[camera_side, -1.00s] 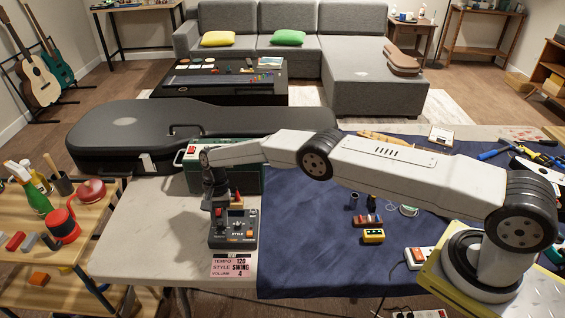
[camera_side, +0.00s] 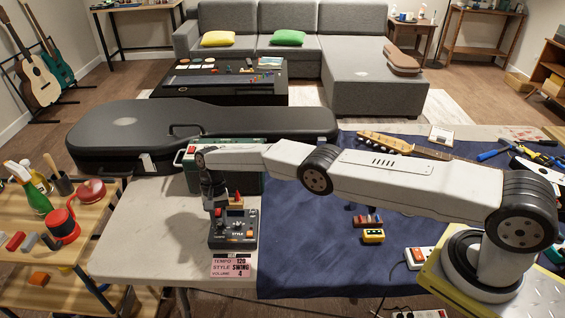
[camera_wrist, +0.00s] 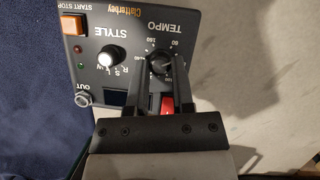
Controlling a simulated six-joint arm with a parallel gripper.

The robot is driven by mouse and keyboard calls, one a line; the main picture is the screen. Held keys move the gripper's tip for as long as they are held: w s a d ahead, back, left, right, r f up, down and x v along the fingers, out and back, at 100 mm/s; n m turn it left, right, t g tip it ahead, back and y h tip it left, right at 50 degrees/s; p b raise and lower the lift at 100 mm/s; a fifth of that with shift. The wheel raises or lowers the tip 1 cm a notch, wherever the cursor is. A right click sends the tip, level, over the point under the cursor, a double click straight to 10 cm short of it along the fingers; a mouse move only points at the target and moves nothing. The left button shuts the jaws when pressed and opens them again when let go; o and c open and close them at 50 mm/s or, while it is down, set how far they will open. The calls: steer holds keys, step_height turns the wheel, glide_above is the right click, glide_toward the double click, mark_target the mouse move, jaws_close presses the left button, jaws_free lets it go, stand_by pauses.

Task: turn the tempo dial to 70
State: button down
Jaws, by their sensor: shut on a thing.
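The dark drum machine (camera_side: 232,241) stands on the pale table at the edge of the blue cloth, with a pink card (camera_side: 231,266) reading tempo 120, style swing, volume 4 in front of it. My gripper (camera_side: 217,212) reaches down onto its left part. In the wrist view the panel is upside down. My gripper's two fingers (camera_wrist: 163,68) are shut on the black tempo dial (camera_wrist: 160,64), one on each side. Printed numbers, 60 among them, surround the dial. I cannot tell exactly where its pointer stands.
The style knob (camera_wrist: 106,58) and an orange start/stop button (camera_wrist: 75,24) are beside the tempo dial. A red part (camera_wrist: 166,103) shows between my fingers. A green box (camera_side: 250,182) and black guitar case (camera_side: 110,132) stand behind. Small pedals (camera_side: 373,236) lie to the right.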

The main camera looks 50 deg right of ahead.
mark_target(222, 223)
stand_by(0.6)
steer(key=shift+c, duration=2.4)
jaws_free()
steer(key=shift+r, duration=0.2)
steer(key=shift+r, duration=1.05)
steer(key=shift+s+d+r, duration=0.1)
steer(key=shift+s+r, duration=0.1)
steer(key=shift+r, duration=0.25)
steer(key=shift+s+r, duration=0.2)
steer(key=shift+r, duration=0.25)
steer(key=s+d+r, duration=0.3)
steer(key=s+r, duration=0.5)
steer(key=s, duration=0.5)
steer(key=shift+r, duration=0.35)
